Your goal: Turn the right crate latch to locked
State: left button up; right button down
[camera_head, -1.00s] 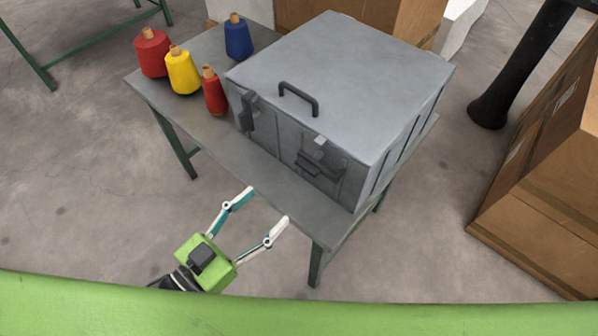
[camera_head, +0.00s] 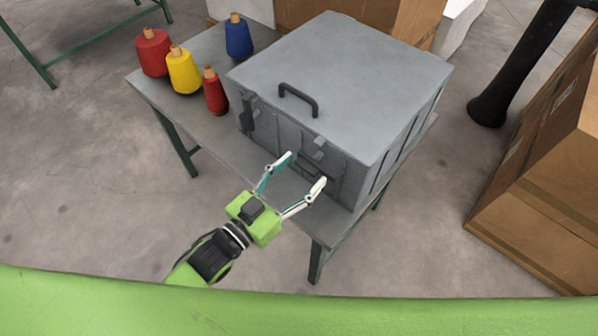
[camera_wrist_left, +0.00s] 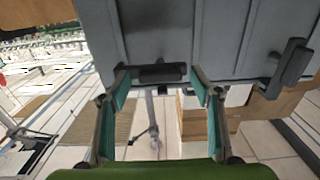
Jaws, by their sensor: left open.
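The grey crate (camera_head: 345,75) stands on a table, with two dark latches on its front. The left latch (camera_head: 247,112) stands upright. My left gripper (camera_head: 307,168) is open at the crate's front, its fingertips on either side of the right latch's bar. In the left wrist view the bar (camera_wrist_left: 162,73) lies between the two fingertips (camera_wrist_left: 160,80); I cannot tell whether they touch it. The left latch (camera_wrist_left: 290,68) shows there at the right, tilted. My right gripper is not in view.
The table (camera_head: 200,110) has a narrow bare strip before the crate. Red, yellow and blue thread cones (camera_head: 184,70) stand left of the crate. A dark handle (camera_head: 298,98) sticks up from the lid. Cardboard boxes (camera_head: 540,190) stand at the right, beyond open floor.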

pick_arm(q)
jog(key=c, duration=1.6)
